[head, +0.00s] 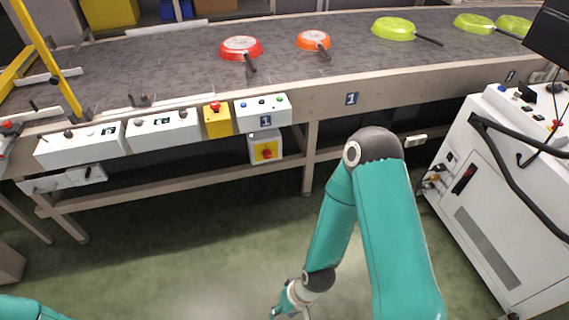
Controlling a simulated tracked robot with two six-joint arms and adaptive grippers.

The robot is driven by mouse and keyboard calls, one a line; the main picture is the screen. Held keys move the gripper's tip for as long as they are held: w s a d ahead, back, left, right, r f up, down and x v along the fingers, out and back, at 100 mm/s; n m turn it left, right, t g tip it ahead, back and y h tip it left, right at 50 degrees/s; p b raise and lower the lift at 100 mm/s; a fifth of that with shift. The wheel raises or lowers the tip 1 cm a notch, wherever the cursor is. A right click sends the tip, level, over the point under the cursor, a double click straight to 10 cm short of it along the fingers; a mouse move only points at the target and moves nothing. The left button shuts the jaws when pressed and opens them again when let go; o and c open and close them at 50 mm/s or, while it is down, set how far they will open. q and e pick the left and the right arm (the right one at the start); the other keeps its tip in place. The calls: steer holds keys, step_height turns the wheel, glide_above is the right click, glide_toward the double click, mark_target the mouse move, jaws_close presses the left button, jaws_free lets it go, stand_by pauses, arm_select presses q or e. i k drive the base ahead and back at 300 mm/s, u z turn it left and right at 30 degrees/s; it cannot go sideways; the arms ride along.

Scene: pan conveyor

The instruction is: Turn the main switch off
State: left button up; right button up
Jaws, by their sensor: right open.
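The main switch (267,152) is a red rotary knob on a yellow plate. It is on the front of a small white box (256,140) under the conveyor's front edge. The knob is too small to tell its position for sure. My right gripper (277,314) is at the bottom edge of the head view, below the switch and well apart from it. It is open, with nothing seen in it, and partly cut off by the frame. Only a piece of my left arm shows at the bottom left corner; its gripper is out of view.
Above the switch are a white button box (263,112) and a yellow box with a red button (217,120). The conveyor (160,70) carries red, orange and green pans. A white cabinet (490,200) stands at right. The floor (170,260) before the switch is clear.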

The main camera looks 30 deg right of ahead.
mark_target(267, 154)
steer(key=u, duration=0.15)
steer(key=i, duration=0.9)
steer(key=z, duration=0.05)
